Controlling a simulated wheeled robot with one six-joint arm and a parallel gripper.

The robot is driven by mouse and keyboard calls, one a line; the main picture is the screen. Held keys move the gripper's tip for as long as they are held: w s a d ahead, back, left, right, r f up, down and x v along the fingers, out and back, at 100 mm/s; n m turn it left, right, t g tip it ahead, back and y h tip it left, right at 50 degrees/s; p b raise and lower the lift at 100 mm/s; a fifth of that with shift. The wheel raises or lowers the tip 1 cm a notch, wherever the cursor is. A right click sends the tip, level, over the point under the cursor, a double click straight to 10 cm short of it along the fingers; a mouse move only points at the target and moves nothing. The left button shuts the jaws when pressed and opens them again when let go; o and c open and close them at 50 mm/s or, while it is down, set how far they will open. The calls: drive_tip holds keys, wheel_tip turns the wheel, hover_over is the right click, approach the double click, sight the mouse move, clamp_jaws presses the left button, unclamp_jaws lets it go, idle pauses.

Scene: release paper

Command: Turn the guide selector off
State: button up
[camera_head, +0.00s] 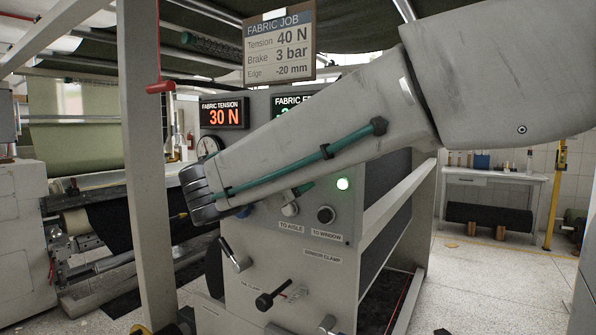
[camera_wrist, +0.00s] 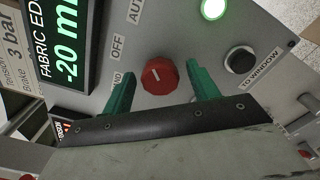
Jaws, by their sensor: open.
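The guide selector is a red round knob (camera_wrist: 158,75) with a short white mark, on the grey panel in the wrist view. The labels OFF (camera_wrist: 117,47), AUTO and a partly covered one ending in ND stand to its left in that view. I cannot tell for sure which label the mark points to. My gripper (camera_wrist: 159,84) is open, with one green finger on each side of the knob. Whether the fingers touch it is unclear.
A lit green lamp (camera_head: 343,184) and a black button (camera_head: 326,214) marked TO WINDOW are close by on the panel. Levers (camera_head: 272,295) stick out below. A job card (camera_head: 279,45) hangs above. A grey post (camera_head: 146,160) stands left.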

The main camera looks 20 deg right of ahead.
drive_tip(key=shift+w+d, duration=0.35)
drive_tip(key=shift+d, duration=0.1)
drive_tip(key=shift+c, duration=0.2)
drive_tip(key=c, duration=0.9)
drive_tip(key=shift+c, duration=0.2)
